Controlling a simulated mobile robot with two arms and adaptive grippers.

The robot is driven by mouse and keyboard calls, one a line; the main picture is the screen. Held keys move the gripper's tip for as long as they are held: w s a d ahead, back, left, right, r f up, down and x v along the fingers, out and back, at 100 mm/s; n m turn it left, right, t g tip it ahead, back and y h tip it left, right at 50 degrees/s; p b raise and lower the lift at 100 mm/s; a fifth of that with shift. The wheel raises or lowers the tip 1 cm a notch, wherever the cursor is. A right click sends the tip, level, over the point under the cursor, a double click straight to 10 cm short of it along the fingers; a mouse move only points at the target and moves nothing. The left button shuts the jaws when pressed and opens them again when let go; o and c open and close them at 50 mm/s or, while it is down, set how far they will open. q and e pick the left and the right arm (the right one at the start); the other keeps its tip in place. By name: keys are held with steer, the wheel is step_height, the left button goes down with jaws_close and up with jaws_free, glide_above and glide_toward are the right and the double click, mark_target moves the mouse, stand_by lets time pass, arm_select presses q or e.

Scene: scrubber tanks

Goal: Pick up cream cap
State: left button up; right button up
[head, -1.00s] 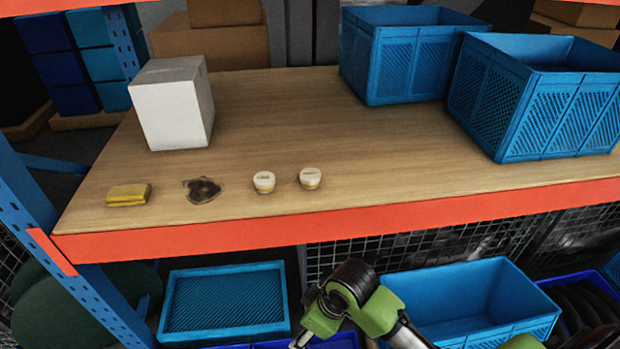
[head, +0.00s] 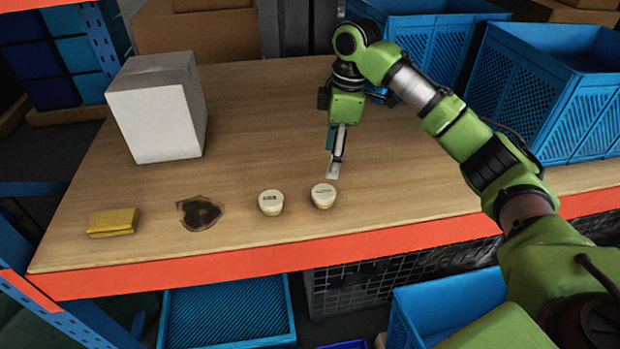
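Two small round cream caps sit side by side near the front edge of the wooden shelf: the left cream cap (head: 271,202) and the right cream cap (head: 323,195). Both have dark print on top and a yellowish lower part. My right gripper (head: 333,169) points down just behind the right cap, with its tips close to it. I see it nearly side-on, so its opening is unclear, as is whether it touches the cap. No cap is visibly held. My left gripper is out of view.
A yellow sponge-like block (head: 112,222) and a dark stain (head: 200,213) lie left of the caps. A white box (head: 155,115) stands behind them. Blue crates (head: 545,95) fill the right rear. An orange beam (head: 200,272) edges the shelf. The middle is clear.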

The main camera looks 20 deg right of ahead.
mark_target(324, 191)
steer(key=shift+s+f+p, duration=0.25)
steer(key=shift+f+p, duration=0.05)
steer(key=shift+f, duration=0.3)
steer(key=shift+s+f+p, duration=0.2)
steer(key=shift+f+p, duration=0.1)
steer(key=shift+f, duration=0.3)
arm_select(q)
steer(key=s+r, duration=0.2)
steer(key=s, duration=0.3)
arm_select(e)
steer(key=f, duration=0.3)
steer(key=shift+w+a, duration=0.1)
steer(key=shift+a, duration=0.1)
steer(key=f, duration=0.1)
steer(key=f+p, duration=0.2)
steer(key=shift+w+a, duration=0.3)
steer(key=shift+w, duration=0.05)
steer(key=shift+a+f+p, duration=0.25)
steer(key=shift+f+p, duration=0.2)
steer(key=shift+f, duration=0.8)
steer(key=shift+w+f, duration=0.1)
steer(key=shift+f, duration=0.5)
steer(key=c, duration=1)
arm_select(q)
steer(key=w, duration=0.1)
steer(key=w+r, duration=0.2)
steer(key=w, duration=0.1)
arm_select(e)
steer(key=shift+r, duration=0.1)
